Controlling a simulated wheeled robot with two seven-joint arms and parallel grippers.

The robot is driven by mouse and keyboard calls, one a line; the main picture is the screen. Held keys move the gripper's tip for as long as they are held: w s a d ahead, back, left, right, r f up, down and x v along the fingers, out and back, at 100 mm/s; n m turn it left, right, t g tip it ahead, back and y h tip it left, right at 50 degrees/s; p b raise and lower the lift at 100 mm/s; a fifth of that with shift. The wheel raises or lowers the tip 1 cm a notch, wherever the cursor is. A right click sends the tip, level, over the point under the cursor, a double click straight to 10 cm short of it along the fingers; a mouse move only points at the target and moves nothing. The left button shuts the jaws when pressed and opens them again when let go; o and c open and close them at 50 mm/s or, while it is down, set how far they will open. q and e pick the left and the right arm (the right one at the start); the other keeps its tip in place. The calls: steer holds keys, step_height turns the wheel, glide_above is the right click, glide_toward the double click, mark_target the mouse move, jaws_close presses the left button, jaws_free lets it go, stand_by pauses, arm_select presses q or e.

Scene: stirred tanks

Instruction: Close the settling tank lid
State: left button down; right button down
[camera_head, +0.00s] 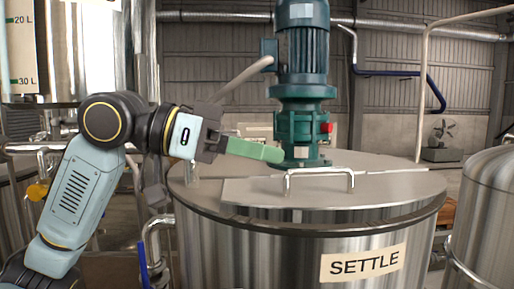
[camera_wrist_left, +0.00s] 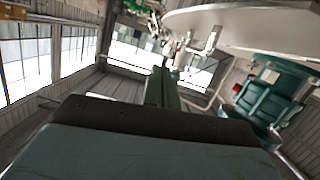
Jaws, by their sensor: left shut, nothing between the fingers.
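The settling tank (camera_head: 290,255) is a steel drum with a "SETTLE" label at the right of the head view. Its lid (camera_head: 390,188) is a flat steel panel with a bar handle (camera_head: 320,173), lying over the front of the tank top. It looks flat, but I cannot tell whether it sits fully flush. My left gripper (camera_head: 278,156) is shut and empty, its green fingers above the tank top, left of and behind the handle. The fingers also show together in the wrist view (camera_wrist_left: 162,88). My right gripper is out of view.
A teal motor (camera_head: 303,95) stands on the tank top just beyond my left fingertips; it also shows in the wrist view (camera_wrist_left: 272,100). Another steel tank (camera_head: 490,215) is at the right edge. Pipes and a graduated vessel (camera_head: 85,50) crowd the left.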

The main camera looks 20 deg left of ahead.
arm_select(q)
steer(key=p, duration=0.2)
glide_above(307, 208)
steer(key=shift+a+f, duration=0.35)
steer(key=shift+f, duration=0.25)
steer(key=f, duration=0.1)
steer(key=d+f, duration=0.1)
steer(key=f, duration=0.1)
steer(key=shift+w, duration=0.1)
steer(key=shift+a+f, duration=0.1)
steer(key=shift+f, duration=0.6)
